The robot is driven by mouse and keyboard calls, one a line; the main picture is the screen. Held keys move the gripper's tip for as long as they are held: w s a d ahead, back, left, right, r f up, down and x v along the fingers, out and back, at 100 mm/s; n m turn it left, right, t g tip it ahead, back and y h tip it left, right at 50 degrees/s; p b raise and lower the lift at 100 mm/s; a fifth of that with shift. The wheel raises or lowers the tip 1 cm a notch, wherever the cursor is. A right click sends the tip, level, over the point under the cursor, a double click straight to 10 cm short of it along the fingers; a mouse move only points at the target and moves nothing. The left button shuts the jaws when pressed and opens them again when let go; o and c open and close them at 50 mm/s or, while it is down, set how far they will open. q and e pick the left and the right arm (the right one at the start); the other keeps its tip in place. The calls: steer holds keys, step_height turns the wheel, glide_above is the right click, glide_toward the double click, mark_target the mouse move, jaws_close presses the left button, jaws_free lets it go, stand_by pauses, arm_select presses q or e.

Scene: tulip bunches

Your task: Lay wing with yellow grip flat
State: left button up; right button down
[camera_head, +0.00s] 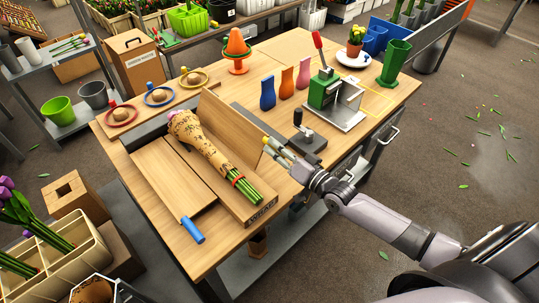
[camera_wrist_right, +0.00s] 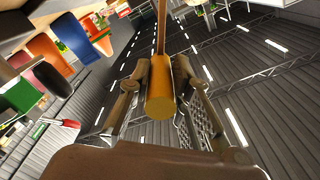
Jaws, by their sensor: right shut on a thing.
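The wing with the yellow grip is a wooden board (camera_head: 235,130) standing raised, roughly upright, along the right side of the wrapping stand (camera_head: 246,208). Its yellow grip (camera_wrist_right: 160,95) is between the fingers of my right gripper (camera_wrist_right: 160,88), which is shut on it. In the head view the right gripper (camera_head: 277,150) reaches in from the right and partly hides the grip. The other wing (camera_head: 170,180), with a blue grip (camera_head: 193,230), lies flat on the left. A paper-wrapped bunch (camera_head: 200,145) lies between them, its green stems and red band toward the front. My left gripper is not in view.
A small dark device with a lever (camera_head: 307,138) stands just right of the gripper. Behind it are a green press (camera_head: 325,88) and colored vases (camera_head: 286,82). Dishes (camera_head: 158,96) and an orange cone (camera_head: 237,50) sit farther back. The front right tabletop is mostly clear.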

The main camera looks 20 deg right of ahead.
steer(key=d+f+m+b, duration=0.1)
steer(key=f+m+b, duration=0.1)
steer(key=b, duration=0.1)
steer(key=w+d+f+m+b, duration=0.1)
steer(key=d+f+m+b, duration=0.1)
steer(key=m+b, duration=0.1)
steer(key=d+f+m+b, duration=0.1)
steer(key=f+m+b, duration=0.1)
steer(key=m+b, duration=0.1)
steer(key=shift+w+d+f+b, duration=0.2)
steer(key=shift+w+b, duration=0.1)
steer(key=shift+w+d+f+m+b, duration=0.1)
steer(key=shift+d+f+m+b, duration=0.1)
steer(key=shift+f+m+b, duration=0.6)
steer(key=shift+f+b, duration=0.3)
steer(key=shift+b, duration=0.25)
steer(key=shift+f, duration=0.1)
steer(key=c, duration=1.5)
jaws_free()
steer(key=shift+o, duration=0.3)
steer(key=shift+d, duration=0.1)
steer(key=v, duration=1.2)
